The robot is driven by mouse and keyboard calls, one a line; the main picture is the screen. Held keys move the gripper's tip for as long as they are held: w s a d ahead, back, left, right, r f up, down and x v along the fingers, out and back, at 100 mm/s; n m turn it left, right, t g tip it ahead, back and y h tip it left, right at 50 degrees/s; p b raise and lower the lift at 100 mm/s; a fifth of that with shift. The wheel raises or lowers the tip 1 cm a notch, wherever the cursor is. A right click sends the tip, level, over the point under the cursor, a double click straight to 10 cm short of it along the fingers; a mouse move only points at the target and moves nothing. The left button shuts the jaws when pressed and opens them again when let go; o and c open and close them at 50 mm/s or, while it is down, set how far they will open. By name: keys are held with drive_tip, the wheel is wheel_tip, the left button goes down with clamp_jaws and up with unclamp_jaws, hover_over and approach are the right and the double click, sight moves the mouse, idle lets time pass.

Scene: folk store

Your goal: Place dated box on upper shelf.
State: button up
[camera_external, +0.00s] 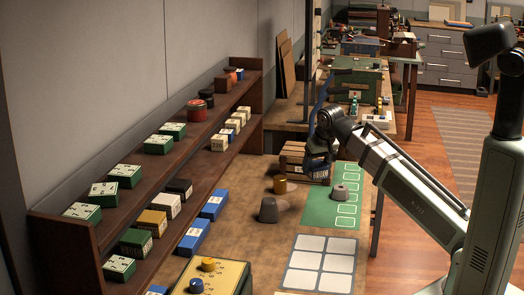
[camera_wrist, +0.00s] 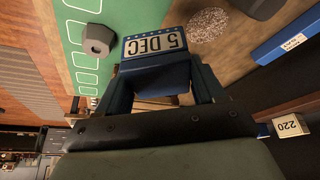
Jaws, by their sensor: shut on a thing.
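The dated box (camera_wrist: 155,44), with a white "5 DEC" label and a blue lower part, is between the fingers of my gripper (camera_wrist: 160,80) in the wrist view. The gripper is shut on it. In the external view my gripper (camera_external: 319,165) hangs over the workbench beside the green mat; the box cannot be made out clearly there. The upper shelf (camera_external: 200,133) of the brown rack runs along the left wall, well to the left of the gripper.
The lower shelf holds cream, black, yellow and blue boxes.

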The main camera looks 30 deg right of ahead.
drive_tip(key=d+m, duration=0.1)
drive_tip(key=d, duration=0.4)
drive_tip(key=w+a+r+n+y, duration=0.1)
drive_tip(key=a+r+n, duration=0.35)
drive_tip(key=a, duration=0.75)
drive_tip(key=a+r+n+y, duration=0.1)
drive_tip(key=a+r+n, duration=0.1)
drive_tip(key=a+r, duration=0.75)
drive_tip(key=s+a+r+n+g+y, duration=0.1)
drive_tip(key=s+a+r+n, duration=0.3)
drive_tip(key=a, duration=0.7)
drive_tip(key=s+a+r+n+y, duration=0.1)
drive_tip(key=s+a+r+n, duration=0.1)
drive_tip(key=s+a+r, duration=0.7)
drive_tip(key=s+a+r+n+g+y, duration=0.1)
drive_tip(key=s+a+r+n, duration=0.15)
drive_tip(key=a, duration=1.05)
drive_tip(key=a+r+m+h, duration=0.1)
drive_tip(key=a+r+m, duration=0.3)
drive_tip(key=a, duration=0.9)
drive_tip(key=shift+n+t, duration=0.4)
drive_tip(key=shift+n, duration=0.2)
drive_tip(key=shift+w+f, duration=0.15)
drive_tip(key=shift+f, duration=2.2)
drive_tip(key=shift+w+f, duration=0.15)
drive_tip(key=shift+f, duration=2.2)
drive_tip(key=shift+f, duration=0.15)
